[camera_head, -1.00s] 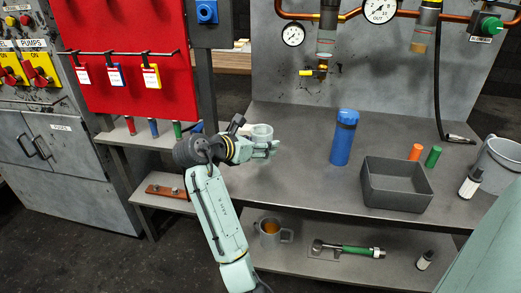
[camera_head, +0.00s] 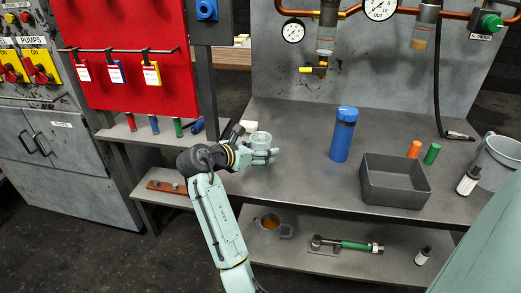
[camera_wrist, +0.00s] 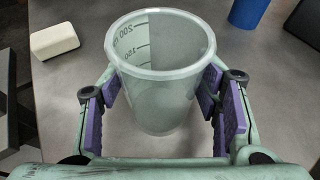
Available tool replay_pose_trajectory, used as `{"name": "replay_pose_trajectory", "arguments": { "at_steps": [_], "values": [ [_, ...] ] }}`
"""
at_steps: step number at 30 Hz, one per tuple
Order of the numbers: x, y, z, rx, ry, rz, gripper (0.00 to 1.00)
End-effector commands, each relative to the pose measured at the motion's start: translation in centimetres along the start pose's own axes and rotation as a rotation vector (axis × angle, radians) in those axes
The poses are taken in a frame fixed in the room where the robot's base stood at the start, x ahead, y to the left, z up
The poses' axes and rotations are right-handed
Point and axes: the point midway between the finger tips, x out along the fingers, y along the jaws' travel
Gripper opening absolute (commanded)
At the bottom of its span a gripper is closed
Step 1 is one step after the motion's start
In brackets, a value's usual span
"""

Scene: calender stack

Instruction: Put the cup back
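The cup (camera_wrist: 165,90) is clear, with a rim and measuring marks on its wall. It stands upright between the purple pads of my gripper (camera_wrist: 165,100), which is closed around its sides. The head view shows the cup (camera_head: 261,140) at my gripper (camera_head: 264,157), over the left part of the workbench (camera_head: 300,185). The cup looks empty. I cannot tell whether its base touches the bench top.
A white block (camera_wrist: 54,41) lies left of the cup. A blue bottle (camera_head: 342,136) and a dark bin (camera_head: 395,190) stand to the right. A grey mug (camera_head: 270,228) with orange-brown liquid and a green-handled tool (camera_head: 345,245) are on the lower shelf.

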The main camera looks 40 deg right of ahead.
Motion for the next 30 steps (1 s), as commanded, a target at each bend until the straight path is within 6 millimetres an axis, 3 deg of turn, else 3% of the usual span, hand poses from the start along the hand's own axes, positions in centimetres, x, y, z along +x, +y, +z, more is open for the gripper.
{"name": "replay_pose_trajectory", "arguments": {
  "at_steps": [3,14,17,30],
  "values": [
    [0.0,0.0,0.0,0.0,0.0,0.0,0.67],
    [-0.2,0.0,0.4,0.001,-0.002,0.001,0.67],
    [-1.4,0.1,0.2,0.0,-0.001,0.004,0.67],
    [-10.2,0.1,0.3,0.001,-0.001,0.004,0.67]
  ]
}}
